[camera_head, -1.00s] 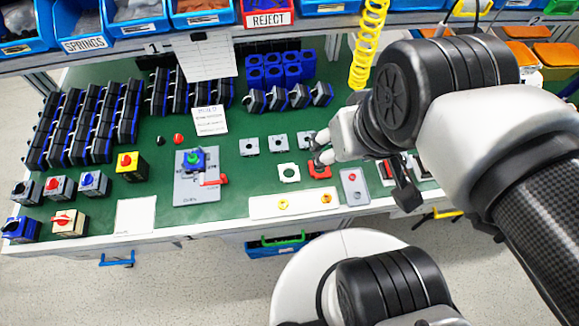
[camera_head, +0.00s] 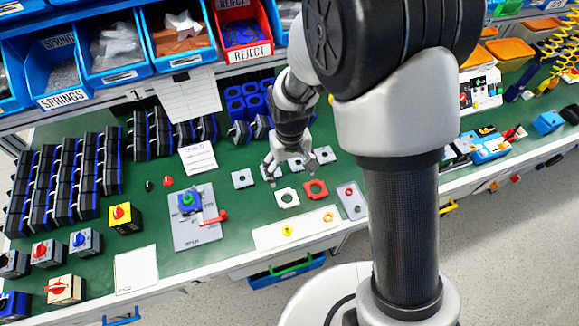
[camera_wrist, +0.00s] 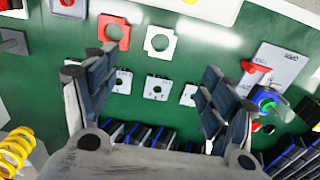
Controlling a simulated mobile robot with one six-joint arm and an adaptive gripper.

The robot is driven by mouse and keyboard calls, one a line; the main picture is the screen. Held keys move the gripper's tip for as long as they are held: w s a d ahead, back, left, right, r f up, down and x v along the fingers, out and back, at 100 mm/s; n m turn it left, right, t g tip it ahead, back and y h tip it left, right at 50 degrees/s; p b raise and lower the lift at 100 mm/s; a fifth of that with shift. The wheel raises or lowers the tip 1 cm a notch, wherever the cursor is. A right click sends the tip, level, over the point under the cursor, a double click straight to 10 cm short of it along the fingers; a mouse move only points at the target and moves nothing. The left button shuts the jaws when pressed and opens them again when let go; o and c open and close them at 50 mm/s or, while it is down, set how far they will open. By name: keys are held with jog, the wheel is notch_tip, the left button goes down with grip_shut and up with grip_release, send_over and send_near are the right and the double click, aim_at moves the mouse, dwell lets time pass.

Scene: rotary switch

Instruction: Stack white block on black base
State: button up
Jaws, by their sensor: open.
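My gripper (camera_head: 284,168) is open and points down over the row of pale square plates with round holes. Its two fingers are spread wide in the wrist view (camera_wrist: 155,78), with nothing held between them. A pale plate (camera_head: 243,179) lies left of the gripper and another pale plate (camera_head: 326,154) lies right of it. The middle pale plate (camera_wrist: 157,88) shows between the fingers. A whiter square ring (camera_head: 286,198) lies just in front, beside a red one (camera_head: 316,189). Black bases with blue sides (camera_head: 240,131) stand behind the plates. I cannot tell which piece is the white block.
Several rows of black-and-blue parts (camera_head: 68,182) fill the left of the green table. A grey panel (camera_head: 196,231) with a blue-green knob and red lever lies left of the plates. Blue bins (camera_head: 113,52) and a red reject bin (camera_head: 245,38) hang behind.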

jog(key=b, duration=0.3)
send_near(288, 202)
jog(key=shift+s+d+f, duration=0.25)
jog(key=shift+s+d, duration=0.05)
jog(key=f+b, duration=0.1)
jog(key=f, duration=0.1)
jog(key=f+b, duration=0.1)
jog(key=f, duration=0.3)
jog(key=shift+w+a+f+b, duration=0.2)
jog(key=shift+w+a+b, duration=0.05)
jog(key=shift+b, duration=0.15)
jog(key=shift+r, duration=0.1)
jog(key=shift+c, duration=0.4)
jog(key=c, duration=1)
jog(key=shift+r, duration=0.1)
